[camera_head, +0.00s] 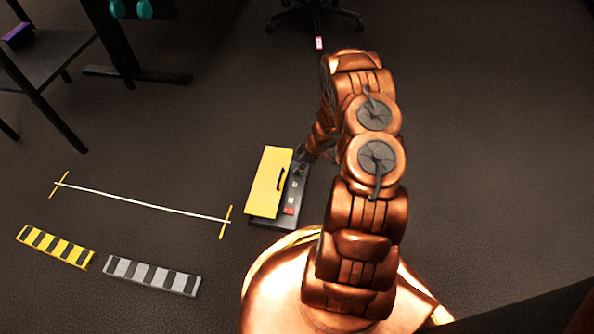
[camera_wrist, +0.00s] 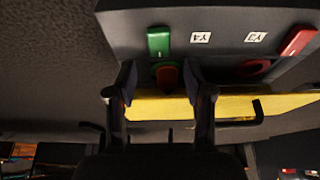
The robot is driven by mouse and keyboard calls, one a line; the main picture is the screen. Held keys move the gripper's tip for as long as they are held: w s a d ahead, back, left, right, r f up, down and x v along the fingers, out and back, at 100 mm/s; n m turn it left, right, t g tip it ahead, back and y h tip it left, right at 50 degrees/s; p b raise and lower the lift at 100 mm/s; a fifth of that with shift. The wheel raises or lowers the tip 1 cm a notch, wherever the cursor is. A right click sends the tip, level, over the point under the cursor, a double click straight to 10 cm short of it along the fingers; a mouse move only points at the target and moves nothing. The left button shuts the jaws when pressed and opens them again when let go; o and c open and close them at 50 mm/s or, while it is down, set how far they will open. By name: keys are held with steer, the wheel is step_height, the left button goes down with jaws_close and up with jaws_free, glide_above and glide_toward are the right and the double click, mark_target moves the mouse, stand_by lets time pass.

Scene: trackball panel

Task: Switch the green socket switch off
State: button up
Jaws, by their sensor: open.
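The green switch (camera_wrist: 158,41) sits on the grey face of the panel (camera_wrist: 225,18) in the wrist view. Below it is a round socket (camera_wrist: 167,76) with a dark red centre. My gripper (camera_wrist: 160,80) is open, with its two dark fingers on either side of this socket and the green switch just above and between the tips. I cannot tell whether the fingers touch the panel. Nothing is held. In the head view the panel (camera_head: 301,186) lies on the floor, and my arm partly covers its far end.
A red switch (camera_wrist: 298,40) and a second red socket (camera_wrist: 254,68) are to the right. Two white labels (camera_wrist: 201,37) lie between the switches. A yellow lid (camera_head: 268,182) with a black handle adjoins the panel. Striped bars (camera_head: 55,246) lie on the floor to the left.

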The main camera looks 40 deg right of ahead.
steer(key=b+x, duration=0.1)
steer(key=x, duration=0.2)
steer(key=shift+w+f, duration=0.15)
steer(key=shift+f, duration=0.05)
jaws_close()
